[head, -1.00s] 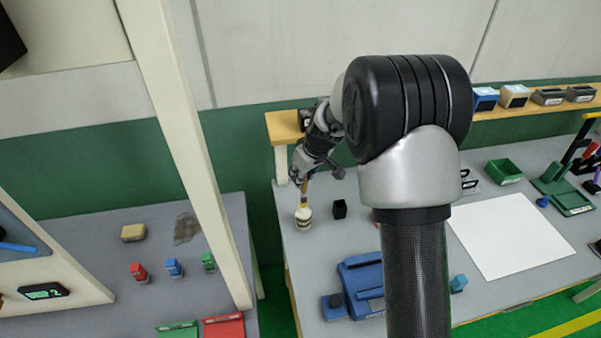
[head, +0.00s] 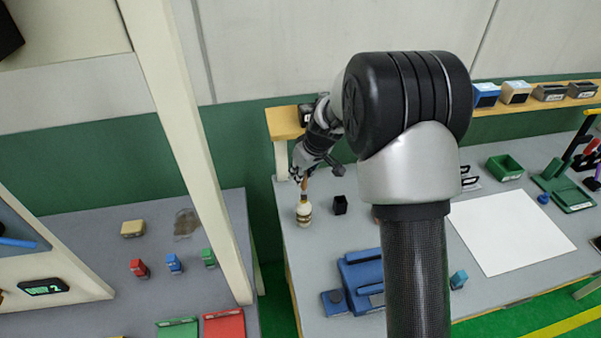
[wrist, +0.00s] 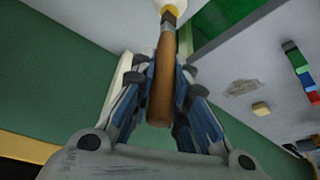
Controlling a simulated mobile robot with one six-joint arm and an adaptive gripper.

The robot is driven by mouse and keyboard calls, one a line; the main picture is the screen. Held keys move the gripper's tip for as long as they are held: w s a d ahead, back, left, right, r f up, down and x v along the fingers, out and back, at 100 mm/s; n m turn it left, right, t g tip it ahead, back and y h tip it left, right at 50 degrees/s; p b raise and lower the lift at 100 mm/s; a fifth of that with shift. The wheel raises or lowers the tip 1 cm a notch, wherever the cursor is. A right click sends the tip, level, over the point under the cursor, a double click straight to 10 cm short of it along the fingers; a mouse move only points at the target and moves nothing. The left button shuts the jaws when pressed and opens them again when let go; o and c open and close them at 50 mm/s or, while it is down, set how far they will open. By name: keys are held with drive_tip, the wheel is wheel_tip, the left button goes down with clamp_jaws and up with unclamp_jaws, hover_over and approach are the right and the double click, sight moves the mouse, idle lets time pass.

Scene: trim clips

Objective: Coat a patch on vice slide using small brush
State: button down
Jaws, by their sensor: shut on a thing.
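My gripper (head: 303,174) is shut on the wooden handle of the small brush (head: 304,185). In the wrist view the brush (wrist: 162,85) runs up between the two fingers (wrist: 161,95), with a dark and yellow band at its far end. The brush points down into the top of a cream bottle (head: 304,213) with a dark label, near the bench's left edge. Its bristles are hidden. The bottle also shows at the top of the wrist view (wrist: 177,6). The blue vice (head: 362,280) lies on the bench in front, partly hidden by my arm.
A small black open box (head: 340,204) stands just right of the bottle. A white sheet (head: 508,232) and a green bin (head: 504,167) lie to the right. A pale post (head: 190,150) rises left of the bench.

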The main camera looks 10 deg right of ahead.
drive_tip(key=shift+f+b, duration=0.55)
drive_tip(key=shift+b, duration=0.15)
idle(1.8)
drive_tip(key=shift+r, duration=0.15)
wheel_tip(320, 180, up, 7)
drive_tip(key=p, duration=0.4)
idle(0.4)
idle(0.5)
